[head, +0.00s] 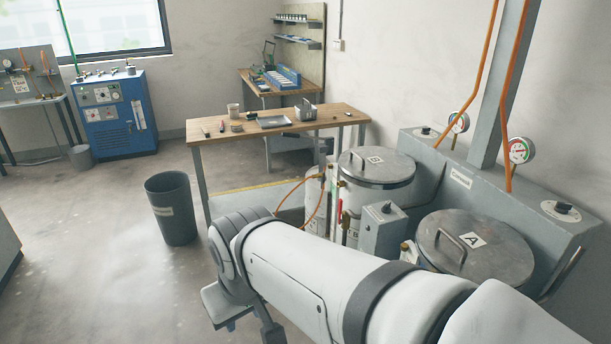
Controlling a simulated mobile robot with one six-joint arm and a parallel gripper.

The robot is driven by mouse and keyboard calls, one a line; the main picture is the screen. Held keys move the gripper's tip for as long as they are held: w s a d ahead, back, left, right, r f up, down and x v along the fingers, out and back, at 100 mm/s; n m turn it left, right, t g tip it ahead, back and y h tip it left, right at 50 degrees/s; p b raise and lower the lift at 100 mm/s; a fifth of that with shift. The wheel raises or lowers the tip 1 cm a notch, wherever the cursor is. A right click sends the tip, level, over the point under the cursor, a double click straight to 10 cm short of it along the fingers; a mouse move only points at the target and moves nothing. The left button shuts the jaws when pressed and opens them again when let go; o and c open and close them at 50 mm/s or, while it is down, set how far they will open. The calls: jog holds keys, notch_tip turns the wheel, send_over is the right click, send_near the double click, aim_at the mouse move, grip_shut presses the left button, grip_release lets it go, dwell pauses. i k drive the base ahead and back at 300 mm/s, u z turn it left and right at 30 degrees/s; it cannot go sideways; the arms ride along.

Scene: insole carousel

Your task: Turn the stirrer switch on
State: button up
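Three dark rotary knobs show in the head view, and I cannot tell from the small labels which is the stirrer switch. One knob (385,208) is on top of a small grey control box (381,236) between the two tanks. Another knob (563,208) is on the right part of the grey housing (520,190), and a third knob (425,130) is at its far left end. My gripper (240,316) is at the lower centre, left of and apart from the control box.
Tank A (472,252) and tank B (377,168) have grey handled lids. Two gauges (521,150) (459,122) and orange hoses rise behind. A dark bin (171,208) and a wooden table (277,122) stand to the left.

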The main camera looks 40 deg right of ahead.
aim_at(386, 209)
jog(key=z, duration=0.75)
jog(key=i, duration=1.4)
jog(key=z, duration=1)
jog(key=k, duration=0.8)
jog(key=z, duration=0.2)
jog(key=i, duration=0.85)
jog(key=u, duration=0.1)
